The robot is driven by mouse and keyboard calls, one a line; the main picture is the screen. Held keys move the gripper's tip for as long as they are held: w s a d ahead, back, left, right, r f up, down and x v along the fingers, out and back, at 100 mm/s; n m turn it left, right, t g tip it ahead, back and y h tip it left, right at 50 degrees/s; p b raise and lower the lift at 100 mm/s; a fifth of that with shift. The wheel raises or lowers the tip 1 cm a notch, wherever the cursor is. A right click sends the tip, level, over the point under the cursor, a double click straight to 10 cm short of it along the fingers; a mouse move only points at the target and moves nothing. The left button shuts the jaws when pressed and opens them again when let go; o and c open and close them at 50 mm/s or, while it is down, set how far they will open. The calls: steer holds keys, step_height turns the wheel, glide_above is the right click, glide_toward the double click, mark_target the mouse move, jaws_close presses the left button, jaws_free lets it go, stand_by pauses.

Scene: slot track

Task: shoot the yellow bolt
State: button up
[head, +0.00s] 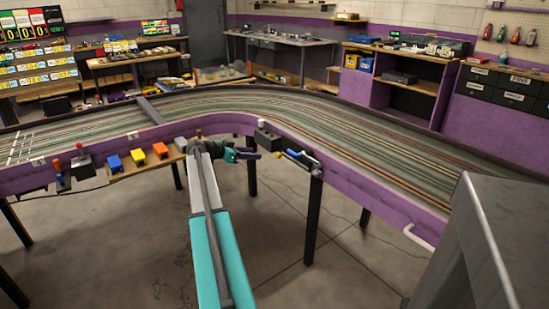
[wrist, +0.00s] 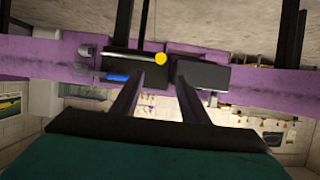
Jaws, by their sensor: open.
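The yellow bolt has a yellow knob (wrist: 161,58) in the wrist view, at the end of a pale rod on a dark plate. In the head view the small yellow knob (head: 277,155) shows on the purple track side, just right of my gripper. My gripper (head: 252,154) is open and empty, apart from the knob as far as I can tell. In the wrist view the knob lies a little beyond my gripper's fingertips (wrist: 160,80), between them. A blue part (wrist: 117,77) sits beside the rod.
A wooden shelf (head: 147,166) with yellow, orange and blue blocks is at left. Dark table legs (head: 311,220) stand below the track. The floor (head: 130,260) in front is mostly clear.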

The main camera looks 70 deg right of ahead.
mark_target(276, 155)
steer(key=shift+f, duration=0.1)
steer(key=x, duration=1.3)
steer(key=shift+s+d+f, duration=0.1)
steer(key=shift+d+f, duration=0.05)
steer(key=shift+d, duration=0.15)
jaws_close()
